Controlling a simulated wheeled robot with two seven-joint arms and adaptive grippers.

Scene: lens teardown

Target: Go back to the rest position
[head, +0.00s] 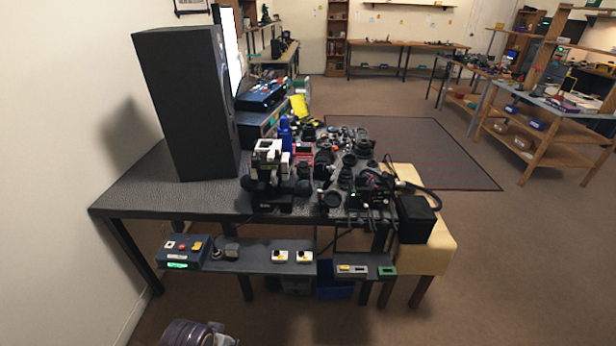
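Neither of my grippers can be made out in the head view. A rounded grey-purple part at the bottom edge, left of centre, looks like a part of my own body. A dark workbench (135,192) stands ahead, crowded with camera and lens parts (350,160). A white and black device (268,160) stands near its front edge. Whether anything is held cannot be seen.
A tall black speaker-like box (185,105) stands on the bench's left. A lower shelf (255,255) carries small boxes and a control box (184,251). A yellowish stand (430,255) with a black box (416,219) adjoins at right. Carpet (530,250) is clear further right.

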